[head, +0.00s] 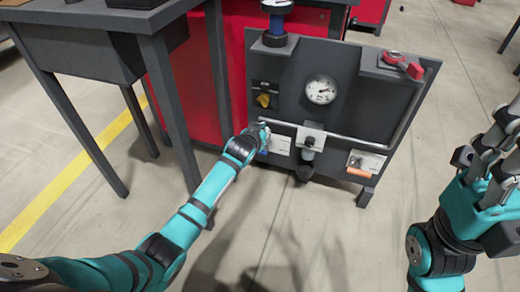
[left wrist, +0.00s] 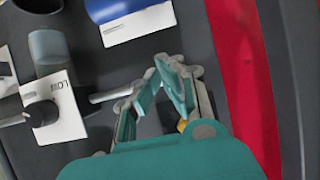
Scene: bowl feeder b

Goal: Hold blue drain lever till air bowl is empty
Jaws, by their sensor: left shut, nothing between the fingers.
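My left gripper (head: 264,128) is at the left side of the dark panel, its fingers shut and empty. In the left wrist view its fingertips (left wrist: 160,74) meet with nothing between them. A blue part, seemingly the drain lever (head: 263,153), shows beside a white label, partly hidden by the gripper. In the left wrist view the blue lever (left wrist: 108,8) is at the top edge, apart from the fingertips. A grey cylinder, possibly the air bowl (left wrist: 48,50), is at left there; its contents cannot be told. My right gripper (head: 490,140) hangs clear at the right edge, partly cut off.
A dark table (head: 80,32) stands at left. The floor in front is clear.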

